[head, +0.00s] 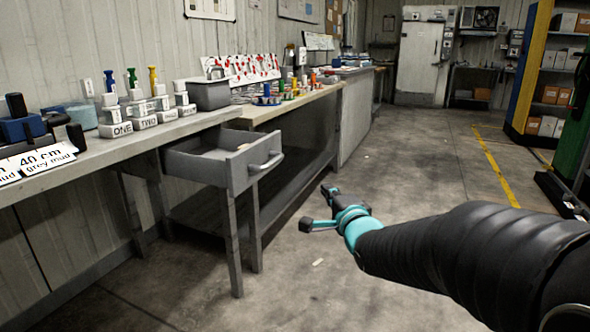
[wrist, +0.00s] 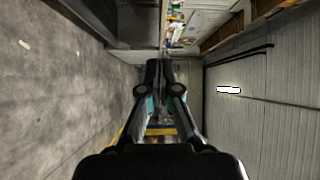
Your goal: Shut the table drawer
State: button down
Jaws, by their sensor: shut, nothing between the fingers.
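The grey table drawer (head: 228,160) is pulled open from the front of the left workbench in the head view. A grey bar handle (head: 265,161) is on its front panel. A small pale item lies inside the drawer, too small to identify. My gripper (head: 328,190) is at the end of my black and teal arm, to the right of the drawer and apart from it. In the wrist view my gripper (wrist: 160,66) has its fingers together with nothing between them. I cannot clearly make out the drawer in the wrist view.
The workbench top (head: 95,160) holds labelled blocks, a grey bin (head: 209,94) and a "40 cm grey mud" sign (head: 38,164). A second bench (head: 300,101) continues behind. Shelving (head: 551,75) stands at the right. The concrete floor (head: 430,165) between is mostly clear.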

jog(key=w+a+m+y, duration=0.1)
jog(key=w+a+y, duration=0.1)
jog(key=a, duration=0.1)
send_near(284, 157)
jog(key=d+f+x, duration=0.1)
jog(key=x, duration=0.5)
jog(key=shift+w+a+r+t, duration=0.2)
jog(key=shift+a+r+t, duration=0.15)
jog(key=shift+a, duration=0.15)
jog(key=shift+d, duration=0.1)
